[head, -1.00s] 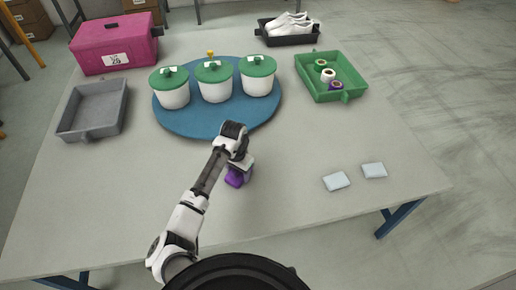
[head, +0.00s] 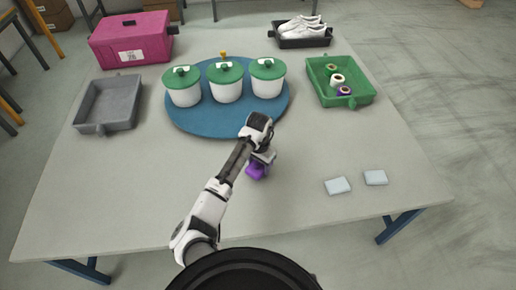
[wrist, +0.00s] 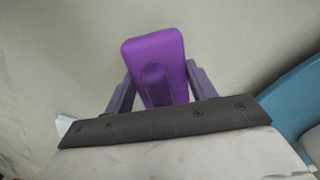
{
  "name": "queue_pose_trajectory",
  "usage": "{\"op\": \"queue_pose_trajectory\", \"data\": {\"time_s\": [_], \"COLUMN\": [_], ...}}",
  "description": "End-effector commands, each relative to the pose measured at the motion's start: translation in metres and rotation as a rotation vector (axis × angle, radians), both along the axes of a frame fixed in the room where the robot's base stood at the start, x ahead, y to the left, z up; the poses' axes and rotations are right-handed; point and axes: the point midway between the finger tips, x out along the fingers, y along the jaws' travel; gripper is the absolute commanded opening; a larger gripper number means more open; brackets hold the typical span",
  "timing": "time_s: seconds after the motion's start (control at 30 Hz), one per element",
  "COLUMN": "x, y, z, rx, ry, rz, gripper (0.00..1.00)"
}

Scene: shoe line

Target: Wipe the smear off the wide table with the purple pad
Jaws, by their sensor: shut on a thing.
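My gripper (wrist: 160,92) is shut on the purple pad (wrist: 155,52), which sits between its two fingers in the wrist view. In the head view the purple pad (head: 257,170) shows below my wrist, over the middle of the wide table (head: 130,195). I cannot tell whether the pad touches the tabletop. I see no clear smear on the table in either view; it may be hidden under my arm or too faint.
A blue round mat (head: 208,122) with three green-lidded white pots stands behind my gripper. A grey tray (head: 108,103) and a pink box (head: 131,38) are at left, a green tray (head: 340,80) and a black shoe tray (head: 303,40) at right. Two pale pads (head: 338,186) lie front right.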

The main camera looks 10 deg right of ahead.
Motion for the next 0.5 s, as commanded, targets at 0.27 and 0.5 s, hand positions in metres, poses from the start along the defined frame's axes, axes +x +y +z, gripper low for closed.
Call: {"op": "queue_pose_trajectory", "data": {"time_s": [0.27,0.5], "x": [0.005,0.009], "y": [-0.004,-0.006], "z": [0.03,0.046], "rx": [0.001,0.001], "ry": [-0.001,0.0], "rz": [0.0,0.001], "gripper": [0.35,0.35]}}
